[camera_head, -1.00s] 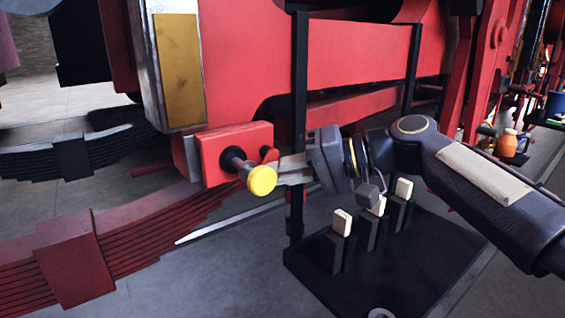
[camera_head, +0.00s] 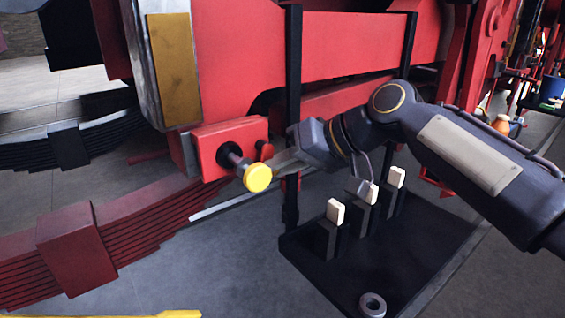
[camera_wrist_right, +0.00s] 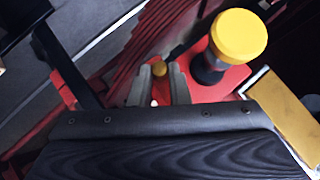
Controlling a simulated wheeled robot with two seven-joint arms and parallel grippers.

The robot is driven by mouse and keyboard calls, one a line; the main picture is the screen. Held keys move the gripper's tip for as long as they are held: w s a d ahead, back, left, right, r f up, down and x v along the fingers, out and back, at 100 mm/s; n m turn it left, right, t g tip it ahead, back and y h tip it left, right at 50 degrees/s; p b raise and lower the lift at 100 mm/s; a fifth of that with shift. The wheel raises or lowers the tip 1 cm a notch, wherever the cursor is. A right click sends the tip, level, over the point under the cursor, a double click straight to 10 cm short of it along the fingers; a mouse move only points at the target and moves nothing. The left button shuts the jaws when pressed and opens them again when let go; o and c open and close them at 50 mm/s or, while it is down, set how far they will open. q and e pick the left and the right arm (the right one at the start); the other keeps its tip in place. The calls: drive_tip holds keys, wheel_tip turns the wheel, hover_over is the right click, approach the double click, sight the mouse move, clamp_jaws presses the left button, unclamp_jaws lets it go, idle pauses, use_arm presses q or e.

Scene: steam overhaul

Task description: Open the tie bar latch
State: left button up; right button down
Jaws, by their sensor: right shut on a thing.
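A red latch block (camera_head: 212,145) is on the red frame, with a black shaft that ends in a round yellow knob (camera_head: 257,178). The knob is large in the right wrist view (camera_wrist_right: 238,36), to the right of my fingers. A small red handle (camera_head: 265,150) stands beside the knob. My right gripper (camera_head: 276,164) is at this handle, just right of the knob. In the right wrist view its fingers (camera_wrist_right: 158,84) stand slightly apart around a small piece, apparently the handle, mostly hidden between them. My left gripper is not in view.
A black base (camera_head: 400,270) with several upright posts with pale tops stands below my right arm. A dark red leaf spring (camera_head: 130,235) lies below the block. A black vertical bar (camera_head: 292,110) rises behind the gripper.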

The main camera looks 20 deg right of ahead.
drive_tip(key=c, duration=1.4)
unclamp_jaws()
drive_tip(key=shift+o, duration=0.2)
drive_tip(key=shift+d, duration=0.1)
drive_tip(key=v, duration=0.7)
drive_tip(key=shift+s+d+r, duration=0.2)
drive_tip(key=shift+s, duration=0.05)
drive_tip(key=s+f+m+h+p, duration=0.1)
drive_tip(key=s+f+h+p, duration=0.1)
drive_tip(key=s+f, duration=0.7)
drive_tip(key=s+f+m+g+h+p, duration=0.1)
drive_tip(key=s+f+h, duration=0.1)
drive_tip(key=s+f, duration=0.7)
wheel_tip(320, 180, down, 7)
drive_tip(key=shift+d+f+m+h+p, duration=0.15)
drive_tip(key=shift+d+m+h+p, duration=0.05)
drive_tip(key=shift+m+h+p, duration=0.2)
